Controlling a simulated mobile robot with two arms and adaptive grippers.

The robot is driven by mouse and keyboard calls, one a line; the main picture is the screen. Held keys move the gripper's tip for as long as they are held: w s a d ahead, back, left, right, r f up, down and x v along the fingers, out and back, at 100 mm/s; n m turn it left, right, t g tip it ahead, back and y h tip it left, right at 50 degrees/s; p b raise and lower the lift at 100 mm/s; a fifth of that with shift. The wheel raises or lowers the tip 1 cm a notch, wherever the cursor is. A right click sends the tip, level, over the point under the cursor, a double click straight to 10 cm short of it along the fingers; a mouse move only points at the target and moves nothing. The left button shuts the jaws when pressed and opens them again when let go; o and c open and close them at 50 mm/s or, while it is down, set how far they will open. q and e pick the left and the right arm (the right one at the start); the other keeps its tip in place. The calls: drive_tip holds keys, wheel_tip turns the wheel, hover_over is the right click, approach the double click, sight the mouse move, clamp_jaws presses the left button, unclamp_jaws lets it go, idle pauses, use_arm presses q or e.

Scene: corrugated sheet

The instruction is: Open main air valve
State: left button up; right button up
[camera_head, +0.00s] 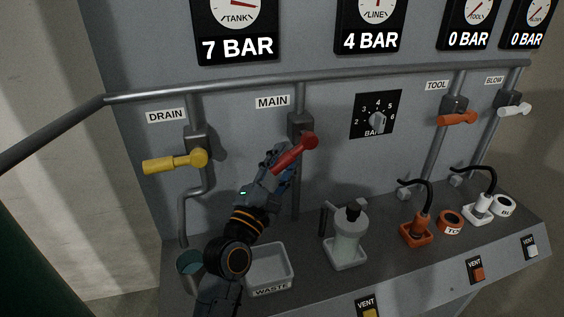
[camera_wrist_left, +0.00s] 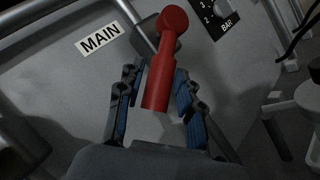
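The MAIN valve (camera_head: 301,126) is on the panel under the MAIN label (camera_head: 272,102). Its red handle (camera_head: 299,151) points down and to the left in the head view. My left gripper (camera_head: 279,163) is at the free end of this handle. In the left wrist view, the red handle (camera_wrist_left: 158,82) reaches down between the two blue-padded fingers of my left gripper (camera_wrist_left: 157,84). The fingers are open, with gaps visible on both sides of the handle. My right gripper is not in view.
The yellow DRAIN handle (camera_head: 174,161) is left of my arm. A grey pipe (camera_head: 350,76) crosses above the valves. A WASTE tray (camera_head: 270,271), a grey-green bottle (camera_head: 347,236) and orange tools (camera_head: 417,229) stand on the shelf. A regulator knob (camera_head: 377,121) is right of the valve.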

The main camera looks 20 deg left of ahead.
use_arm(q)
drive_tip(key=shift+o, duration=0.2)
drive_tip(key=shift+s, duration=0.1)
drive_tip(key=v, duration=1.2)
drive_tip(key=shift+r, duration=0.1)
drive_tip(key=shift+c, duration=0.5)
